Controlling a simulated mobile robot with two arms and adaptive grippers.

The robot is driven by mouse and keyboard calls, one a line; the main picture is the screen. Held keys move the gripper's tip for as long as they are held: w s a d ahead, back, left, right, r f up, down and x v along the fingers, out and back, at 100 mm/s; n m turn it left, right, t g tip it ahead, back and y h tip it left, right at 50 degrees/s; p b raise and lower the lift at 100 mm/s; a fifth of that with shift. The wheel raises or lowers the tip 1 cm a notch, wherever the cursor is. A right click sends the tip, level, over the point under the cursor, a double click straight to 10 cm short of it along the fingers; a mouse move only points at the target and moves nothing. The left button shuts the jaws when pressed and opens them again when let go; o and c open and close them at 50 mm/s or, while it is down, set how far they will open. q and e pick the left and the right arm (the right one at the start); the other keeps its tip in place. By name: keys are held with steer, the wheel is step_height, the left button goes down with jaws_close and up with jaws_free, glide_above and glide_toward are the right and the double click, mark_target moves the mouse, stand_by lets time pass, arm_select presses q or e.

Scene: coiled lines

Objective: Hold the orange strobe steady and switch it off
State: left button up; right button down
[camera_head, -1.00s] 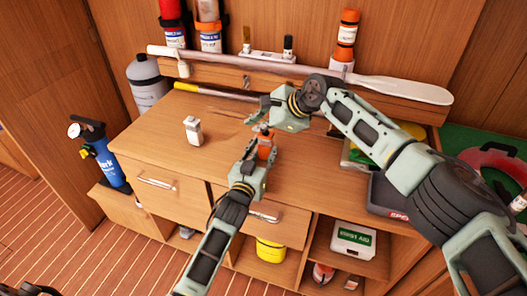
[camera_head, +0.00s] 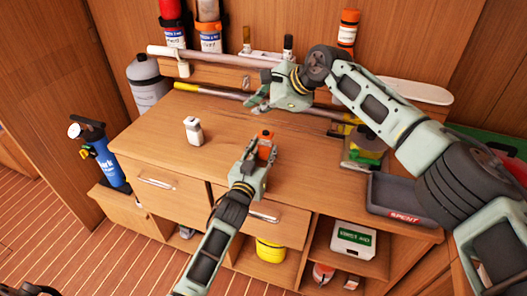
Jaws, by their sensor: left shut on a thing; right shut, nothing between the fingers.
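The orange strobe (camera_head: 265,147) stands on the wooden counter near its front edge, with a dark top. My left gripper (camera_head: 257,157) is shut on it, and the fingers hide part of its lower body. My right gripper (camera_head: 252,104) is shut and empty, up and to the left of the strobe, apart from it and above the back of the counter. I cannot make out the strobe's switch or whether it is lit.
A small white bottle (camera_head: 193,131) stands on the counter to the left. A grey tray marked SPENT (camera_head: 403,217) sits at the right front.

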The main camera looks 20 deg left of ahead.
arm_select(q)
steer(key=shift+f, duration=0.1)
stand_by(0.3)
steer(key=o, duration=1.3)
